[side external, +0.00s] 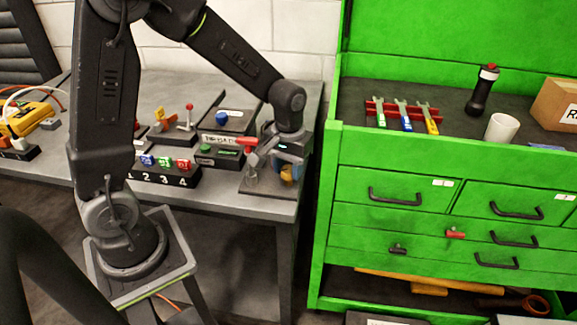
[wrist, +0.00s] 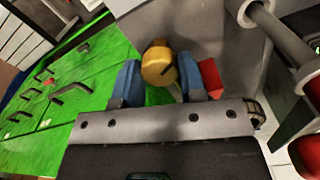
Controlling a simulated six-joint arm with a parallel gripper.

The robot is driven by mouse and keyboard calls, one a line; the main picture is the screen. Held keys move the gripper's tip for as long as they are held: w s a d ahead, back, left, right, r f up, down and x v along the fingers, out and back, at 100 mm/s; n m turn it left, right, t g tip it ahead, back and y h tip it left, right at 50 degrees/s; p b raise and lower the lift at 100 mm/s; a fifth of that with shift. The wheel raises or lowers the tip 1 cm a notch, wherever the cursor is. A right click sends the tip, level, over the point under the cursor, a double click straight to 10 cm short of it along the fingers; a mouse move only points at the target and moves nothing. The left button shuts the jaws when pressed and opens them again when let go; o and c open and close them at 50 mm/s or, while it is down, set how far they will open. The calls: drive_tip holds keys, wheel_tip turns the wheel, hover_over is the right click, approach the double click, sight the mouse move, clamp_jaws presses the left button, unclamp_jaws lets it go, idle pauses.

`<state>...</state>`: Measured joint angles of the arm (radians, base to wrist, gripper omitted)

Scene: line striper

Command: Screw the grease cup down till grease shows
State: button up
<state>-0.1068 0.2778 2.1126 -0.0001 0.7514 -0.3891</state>
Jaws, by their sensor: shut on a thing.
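The brass-yellow grease cup (side external: 287,174) is at the right end of the grey bench, low under my gripper (side external: 289,163). In the wrist view the cup (wrist: 157,64) shows its rounded body with a dark slit or mark on its right side. The two blue fingers of my gripper (wrist: 160,82) stand on either side of the cup, shut on it. The cup's lower part and its seat are hidden, and I cannot tell whether any grease shows.
A grey rail with a red end (wrist: 300,80) is close on the right in the wrist view. A box with numbered coloured knobs (side external: 165,172) and a blue-knobbed box (side external: 228,118) stand left on the bench. The green tool cabinet (side external: 350,215) stands right, beyond a gap.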

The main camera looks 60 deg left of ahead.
sight(289, 169)
drive_tip(key=shift+m, duration=1.4)
drive_tip(key=o, duration=0.9)
wheel_tip(289, 169, up, 14)
drive_tip(key=shift+f, duration=0.1)
drive_tip(key=s+d+m+t, duration=0.1)
drive_tip(key=s+t, duration=0.1)
drive_tip(key=s, duration=0.3)
drive_tip(key=s+d+r+m+t, duration=0.1)
drive_tip(key=s, duration=0.4)
drive_tip(key=s+d+r+t, duration=0.1)
drive_tip(key=s+t, duration=0.1)
drive_tip(key=s, duration=0.3)
drive_tip(key=shift+s+d+m+t, duration=0.2)
drive_tip(key=shift+d+m+t, duration=0.1)
drive_tip(key=shift+d+m, duration=0.1)
